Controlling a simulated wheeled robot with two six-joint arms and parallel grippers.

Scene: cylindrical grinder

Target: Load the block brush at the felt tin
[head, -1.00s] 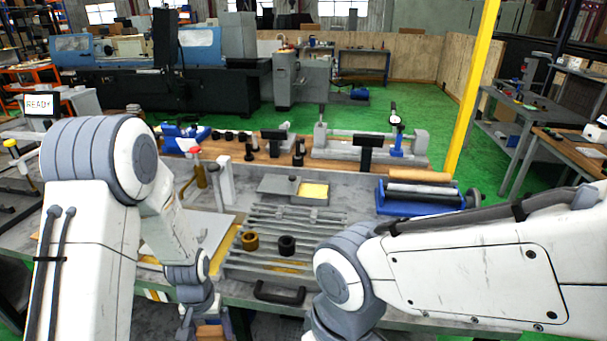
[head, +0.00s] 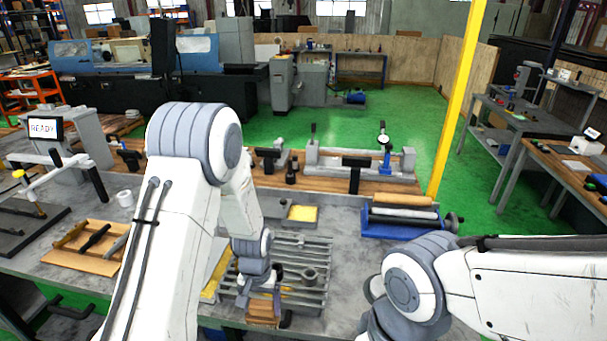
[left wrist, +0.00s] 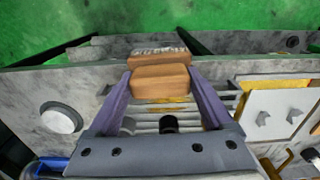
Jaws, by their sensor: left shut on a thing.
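My left gripper (head: 262,292) is shut on the block brush (head: 262,314), a brown wooden block, low in the head view over the front edge of the slatted grey rack. In the left wrist view the two purple fingers of the left gripper (left wrist: 160,88) clasp the brush (left wrist: 160,82) from both sides; a pale, rough bristle-like strip shows at its far side. A small open tin with a yellow pad (head: 302,213), seemingly the felt tin, lies behind the rack, apart from the brush. My right gripper is out of view; only its arm shows at the right.
The slatted rack (head: 312,292) carries a dark ring (head: 310,273). A blue tray with rollers (head: 405,220) stands to its right. A wooden tray with tools (head: 90,246) lies at left. Bare grey bench top (head: 350,245) is free right of the rack.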

